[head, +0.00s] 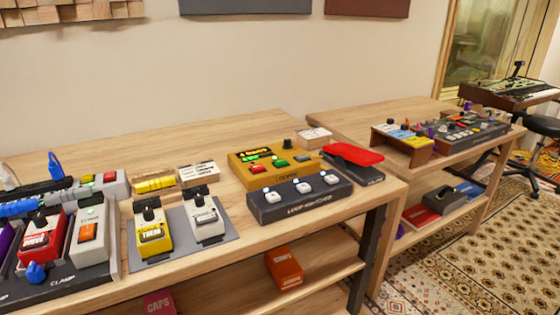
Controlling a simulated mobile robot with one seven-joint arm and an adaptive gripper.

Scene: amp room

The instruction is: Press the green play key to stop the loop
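A mustard-yellow looper box (313,166) sits on the near wooden table, right of the middle of the head view. A green key (280,162) shows on its top, among smaller red and green keys on its left part. A small dark display with coloured lights and a black knob (287,144) are at its back. The lettering on the keys is too small to read, so I cannot tell which key is marked play. My gripper is not in view, and nothing hides the top of the looper.
A dark footswitch box (300,206) with three pale buttons stands directly in front of the looper. A red-topped pedal (352,154) is at its right, a small white box (313,135) behind it. Yellow (153,236) and white (206,218) pedals stand left. The table's back strip is clear.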

